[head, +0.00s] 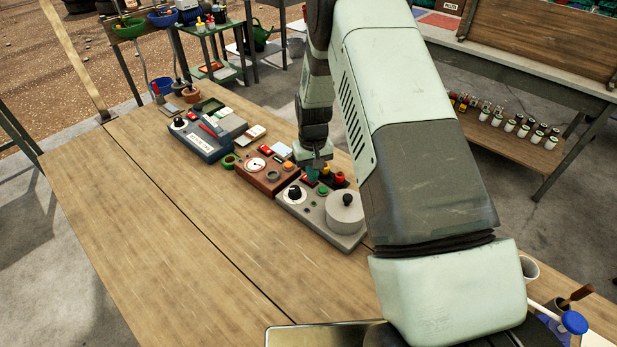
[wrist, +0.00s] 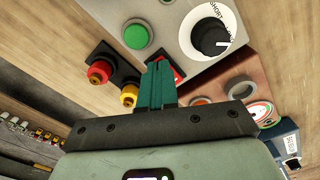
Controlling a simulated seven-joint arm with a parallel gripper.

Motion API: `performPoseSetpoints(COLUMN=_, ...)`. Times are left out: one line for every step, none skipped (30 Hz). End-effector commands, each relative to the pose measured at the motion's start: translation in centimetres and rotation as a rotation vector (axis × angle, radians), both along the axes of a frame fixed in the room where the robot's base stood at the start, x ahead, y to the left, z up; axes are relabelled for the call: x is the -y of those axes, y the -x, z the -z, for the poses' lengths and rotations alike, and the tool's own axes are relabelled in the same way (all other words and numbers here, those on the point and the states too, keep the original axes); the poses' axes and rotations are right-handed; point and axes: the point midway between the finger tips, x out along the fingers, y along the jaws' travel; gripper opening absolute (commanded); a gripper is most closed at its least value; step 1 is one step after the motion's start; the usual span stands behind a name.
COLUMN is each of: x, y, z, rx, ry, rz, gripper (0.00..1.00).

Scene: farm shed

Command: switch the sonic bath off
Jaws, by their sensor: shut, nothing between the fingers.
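A grey control box (head: 298,212), which looks like the sonic bath, stands on the wooden table with a round grey lid or tub (head: 346,212). It has a black knob (head: 294,193) on a white dial, also seen in the wrist view (wrist: 212,38) with "SHORT" and "LONG" marks. It carries a green button (wrist: 138,36) and a red switch (wrist: 179,75) in a black frame. My gripper (wrist: 157,66) is shut and empty, its teal fingers over the switch and hiding part of it. I cannot tell whether they touch it or which way it is set.
Red (wrist: 99,73) and yellow (wrist: 129,96) terminals stand close beside the fingers. A brown box (head: 267,180) with a gauge and a blue box (head: 203,142) stand to the left. The table's front left (head: 150,220) is clear.

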Motion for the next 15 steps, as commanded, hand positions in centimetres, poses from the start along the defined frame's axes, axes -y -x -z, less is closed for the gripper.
performPoseSetpoints(x=0.0, y=0.0, z=-0.1, rx=0.001, ry=0.000, rz=0.000, gripper=0.00)
performPoseSetpoints(x=0.0, y=0.0, z=-0.3, rx=0.001, ry=0.000, rz=0.000, gripper=0.00)
performPoseSetpoints(x=0.0, y=0.0, z=-0.5, rx=0.001, ry=0.000, rz=0.000, gripper=0.00)
performPoseSetpoints(x=0.0, y=0.0, z=-0.8, rx=0.002, ry=-0.001, rz=0.000, gripper=0.00)
performPoseSetpoints(x=0.0, y=-0.1, z=-1.1, rx=0.002, ry=-0.001, rz=0.000, gripper=0.00)
performPoseSetpoints(x=0.0, y=-0.1, z=-1.4, rx=0.003, ry=-0.001, rz=0.000, gripper=0.00)
performPoseSetpoints(x=0.0, y=-0.1, z=-1.6, rx=0.003, ry=-0.001, rz=0.000, gripper=0.00)
performPoseSetpoints(x=0.0, y=-0.1, z=-1.9, rx=0.003, ry=-0.001, rz=0.000, gripper=0.00)
performPoseSetpoints(x=0.0, y=0.0, z=-2.2, rx=0.002, ry=-0.001, rz=0.000, gripper=0.00)
performPoseSetpoints(x=0.0, y=0.0, z=-2.5, rx=0.002, ry=-0.001, rz=0.000, gripper=0.00)
performPoseSetpoints(x=0.0, y=0.0, z=-2.7, rx=0.002, ry=-0.001, rz=0.000, gripper=0.00)
performPoseSetpoints(x=0.0, y=0.0, z=-3.0, rx=0.002, ry=-0.001, rz=0.000, gripper=0.00)
performPoseSetpoints(x=0.0, y=0.0, z=-3.3, rx=0.002, ry=-0.001, rz=0.000, gripper=0.00)
performPoseSetpoints(x=0.0, y=0.0, z=-3.5, rx=0.002, ry=-0.001, rz=0.000, gripper=0.00)
performPoseSetpoints(x=0.0, y=0.0, z=-3.8, rx=0.002, ry=-0.001, rz=0.000, gripper=0.00)
